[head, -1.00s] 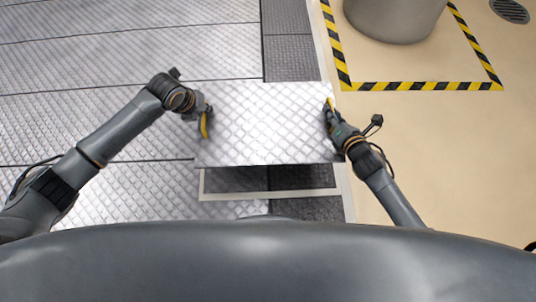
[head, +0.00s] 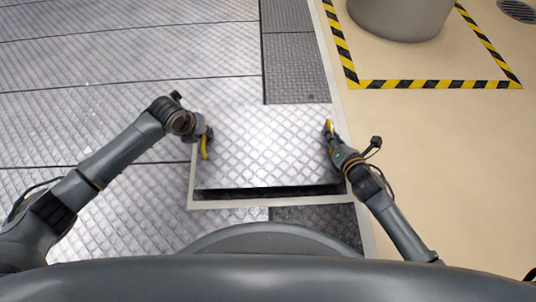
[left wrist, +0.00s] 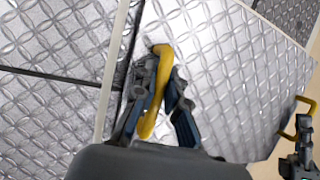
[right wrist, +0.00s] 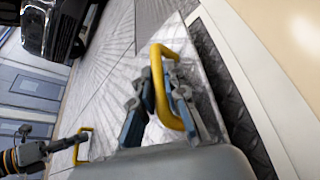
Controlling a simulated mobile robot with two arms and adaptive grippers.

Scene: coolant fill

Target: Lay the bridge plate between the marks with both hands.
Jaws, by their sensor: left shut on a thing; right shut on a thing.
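The bridge plate (head: 268,150) is a silvery diamond-tread sheet with a yellow handle at each end. My left gripper (head: 205,143) is shut on its left handle, also seen in the left wrist view (left wrist: 157,95). My right gripper (head: 330,132) is shut on its right handle, also seen in the right wrist view (right wrist: 172,88). The pale marking line (head: 230,204) runs along the near side of a dark gap (head: 270,192). The plate covers most of the gap; a dark strip shows at its near edge. I cannot tell whether the plate touches the floor.
Metal tread flooring (head: 120,60) spreads to the left and darker tread panels (head: 292,65) lie beyond the plate. Beige floor (head: 440,160) is clear at right. A grey cylinder (head: 400,18) stands at the back right inside yellow-black hazard tape (head: 435,84).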

